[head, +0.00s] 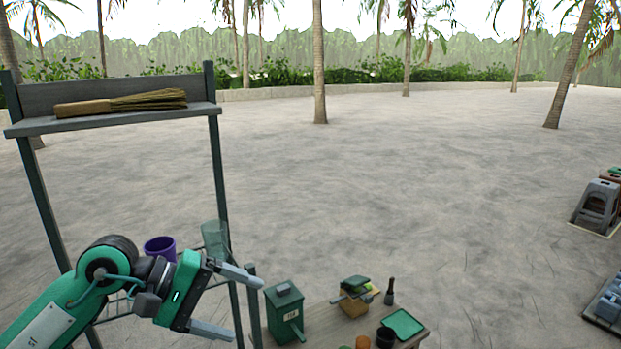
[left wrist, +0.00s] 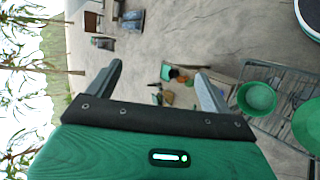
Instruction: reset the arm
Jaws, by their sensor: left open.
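My left gripper (head: 240,305) is at the lower left of the head view, raised beside the metal-framed shelf and left of the low wooden table (head: 325,330). Its two grey fingers are spread apart with nothing between them. The left wrist view also shows the open left gripper (left wrist: 158,72), with the table's small items far beyond the fingers. My right gripper is not in view.
The shelf (head: 120,122) holds a straw broom (head: 122,103). A purple cup (head: 160,248) stands behind my left arm. The table carries a green box (head: 285,312), a green tray (head: 403,324) and a dark pestle-like tool (head: 389,292). Open sand lies beyond.

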